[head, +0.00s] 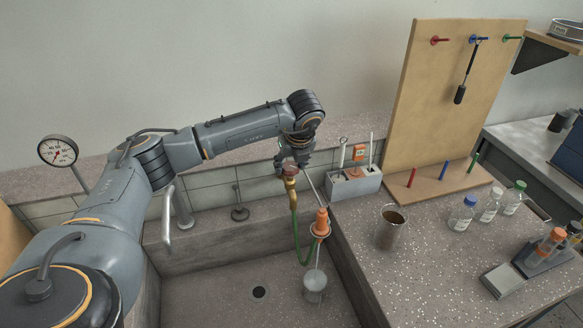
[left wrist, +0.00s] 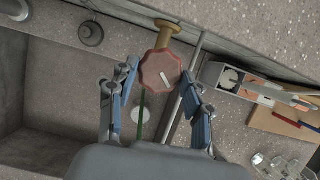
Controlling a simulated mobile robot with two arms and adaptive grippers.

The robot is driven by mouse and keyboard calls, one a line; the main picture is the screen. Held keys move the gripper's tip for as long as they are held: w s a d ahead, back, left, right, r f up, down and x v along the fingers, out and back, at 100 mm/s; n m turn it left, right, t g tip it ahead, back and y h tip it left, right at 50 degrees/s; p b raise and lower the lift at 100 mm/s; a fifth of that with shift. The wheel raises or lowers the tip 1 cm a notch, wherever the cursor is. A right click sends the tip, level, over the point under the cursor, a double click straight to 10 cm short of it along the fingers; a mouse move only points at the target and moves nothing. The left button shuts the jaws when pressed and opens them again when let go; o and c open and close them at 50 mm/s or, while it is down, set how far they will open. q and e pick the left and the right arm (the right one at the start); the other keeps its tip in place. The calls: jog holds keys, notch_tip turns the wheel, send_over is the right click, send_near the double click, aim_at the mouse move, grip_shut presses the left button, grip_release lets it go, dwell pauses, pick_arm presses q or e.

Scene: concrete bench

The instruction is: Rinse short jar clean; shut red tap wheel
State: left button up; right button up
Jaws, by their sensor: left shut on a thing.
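The red tap wheel (head: 290,169) sits on a brass tap (head: 291,190) at the back right of the sink. My left gripper (head: 294,162) is shut on the wheel; in the left wrist view the wheel (left wrist: 160,70) with its white mark lies between the fingers (left wrist: 156,80). A short pale jar (head: 314,286) stands in the sink below an orange nozzle (head: 321,222). A thin pale line, which looks like water, runs between nozzle and jar. I cannot tell how clean the jar is. My right gripper is not in view.
A green hose (head: 300,250) loops from the tap to the nozzle. A metal cup (head: 391,228) with brown contents, several bottles (head: 463,213) and a tube rack (head: 545,252) stand on the right counter. A pegboard (head: 455,110) rises behind. The sink floor (head: 215,290) is mostly clear.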

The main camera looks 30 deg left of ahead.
pick_arm(q)
jog(key=m+b, duration=0.3)
jog(key=m+t+h+b, duration=0.1)
jog(key=shift+s+a+f, duration=0.15)
jog(key=shift+a+f, duration=0.1)
jog(key=m+h+b, duration=0.1)
jog(key=m+b, duration=0.1)
jog(key=shift+r+m+t, duration=0.1)
jog(key=shift+m+t, duration=0.2)
jog(key=shift+m, duration=0.1)
jog(key=shift+a+r+m+h+b, duration=0.15)
jog(key=shift+m+h+b, duration=0.35)
jog(key=shift+m, duration=0.8)
jog(key=o, duration=1.2)
jog(key=shift+c, duration=0.2)
jog(key=shift+s+r, duration=0.1)
jog(key=v, duration=1.1)
jog(key=shift+s+r, duration=0.2)
jog(key=shift+r, duration=0.15)
jog(key=shift+f, duration=0.1)
